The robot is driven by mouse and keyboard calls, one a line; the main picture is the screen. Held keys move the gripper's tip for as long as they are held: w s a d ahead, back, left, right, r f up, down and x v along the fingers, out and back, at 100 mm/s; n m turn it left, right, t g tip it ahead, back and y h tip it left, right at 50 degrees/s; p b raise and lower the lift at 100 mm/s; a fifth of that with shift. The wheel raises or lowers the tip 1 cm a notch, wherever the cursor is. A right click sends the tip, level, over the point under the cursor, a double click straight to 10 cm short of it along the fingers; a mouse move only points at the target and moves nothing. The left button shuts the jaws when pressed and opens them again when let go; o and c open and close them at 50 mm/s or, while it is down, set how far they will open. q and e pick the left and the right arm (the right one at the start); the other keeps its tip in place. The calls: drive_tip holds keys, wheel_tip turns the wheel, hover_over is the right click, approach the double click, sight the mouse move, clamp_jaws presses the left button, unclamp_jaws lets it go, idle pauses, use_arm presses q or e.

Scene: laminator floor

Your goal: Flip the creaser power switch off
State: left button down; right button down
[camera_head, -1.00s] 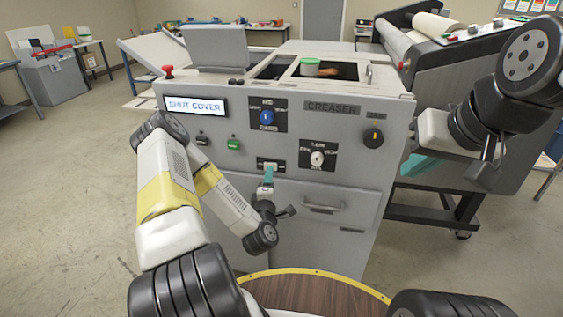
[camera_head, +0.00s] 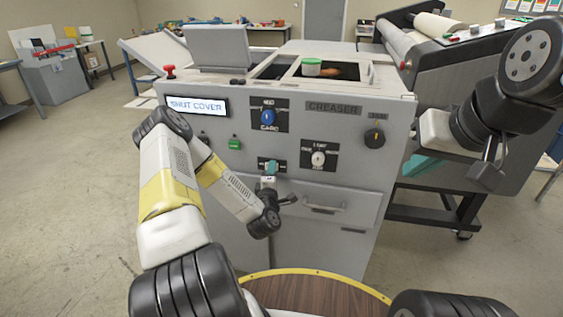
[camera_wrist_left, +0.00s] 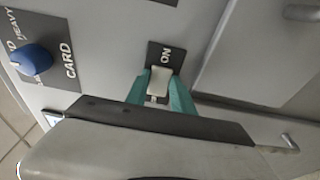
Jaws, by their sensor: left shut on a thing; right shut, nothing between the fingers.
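The creaser (camera_head: 225,225) is a grey cabinet with a screen reading "SHUT COVER". Its power switch is a pale lever on a small black plate on the front; it shows in the left wrist view (camera_wrist_left: 159,77), beside the word "ON". My left gripper (camera_wrist_left: 161,92) has its teal fingers on either side of the lever, shut on it. In the head view my left gripper (camera_head: 268,182) is at the plate and hides most of the switch. My right gripper (camera_head: 422,166) is shut and empty, right of the cabinet.
A blue knob (camera_head: 267,117) and a white knob (camera_head: 318,158) are near the switch. A green button (camera_head: 234,144) lies left of it, and a drawer handle (camera_head: 324,208) below right. A red button (camera_head: 169,71) stands on top. A roller machine (camera_head: 460,75) stands at right.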

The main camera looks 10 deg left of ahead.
use_arm(q)
drive_tip(key=shift+s+a+m+h, duration=0.1)
drive_tip(key=shift+a+m+h, duration=0.15)
drive_tip(key=shift+m+h, duration=1)
drive_tip(key=shift+a+m+h, duration=0.25)
drive_tip(key=shift+m+h, duration=0.4)
drive_tip(key=shift+h, duration=1.1)
drive_tip(key=c, duration=1.1)
unclamp_jaws()
drive_tip(key=v, duration=0.8)
